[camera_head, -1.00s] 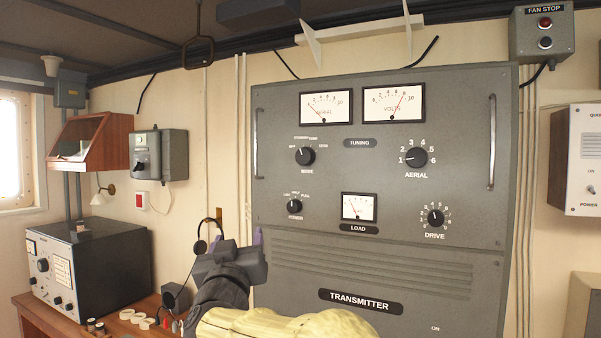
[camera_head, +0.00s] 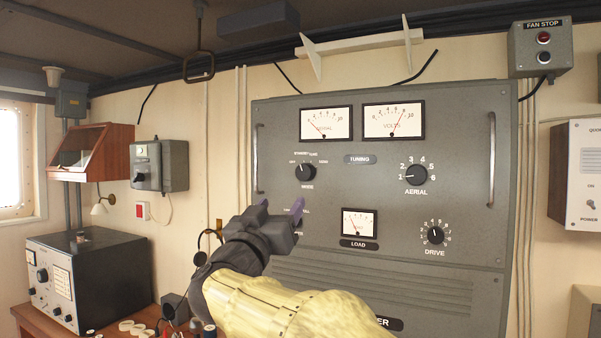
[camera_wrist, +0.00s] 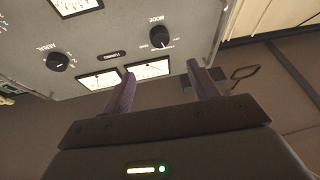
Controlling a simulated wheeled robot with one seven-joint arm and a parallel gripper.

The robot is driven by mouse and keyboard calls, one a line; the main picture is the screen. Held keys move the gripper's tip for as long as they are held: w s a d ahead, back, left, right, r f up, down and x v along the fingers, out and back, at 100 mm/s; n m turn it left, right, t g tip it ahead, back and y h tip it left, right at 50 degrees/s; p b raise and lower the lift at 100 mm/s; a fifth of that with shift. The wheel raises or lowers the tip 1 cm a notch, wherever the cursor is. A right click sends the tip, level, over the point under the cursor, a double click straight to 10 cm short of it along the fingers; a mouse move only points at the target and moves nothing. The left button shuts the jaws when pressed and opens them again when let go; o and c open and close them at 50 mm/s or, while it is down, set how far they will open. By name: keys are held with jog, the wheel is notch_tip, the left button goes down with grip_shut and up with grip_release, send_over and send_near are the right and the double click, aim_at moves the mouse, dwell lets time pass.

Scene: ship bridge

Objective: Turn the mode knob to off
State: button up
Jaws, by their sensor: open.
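The mode knob (camera_head: 305,172) is a round black knob at the upper left of the grey transmitter panel (camera_head: 380,280). Its white mark seems to point up and slightly left, near the standby label, but it is small. The knob also shows in the wrist view (camera_wrist: 159,38), where the panel appears upside down. My gripper (camera_head: 281,206) is open and empty, with its purple fingers pointing up, below and left of the knob in the head view. In the wrist view, the knob lies beyond the gap between the fingertips (camera_wrist: 162,72), apart from them. My gripper partly hides a lower-left knob.
Other panel knobs are the aerial knob (camera_head: 416,175) and the drive knob (camera_head: 435,235). A load meter (camera_head: 360,223) sits right of my gripper. A vertical handle (camera_head: 259,160) stands out at the panel's left edge. A black radio box (camera_head: 90,275) stands on the desk at left.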

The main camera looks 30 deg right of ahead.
aim_at(303, 172)
jog(key=p+x, duration=0.5)
jog(key=x, duration=0.9)
jog(key=shift+r, duration=0.1)
jog(key=shift+s, duration=0.1)
jog(key=shift+c, duration=0.2)
jog(key=shift+a, duration=0.1)
jog(key=c, duration=1)
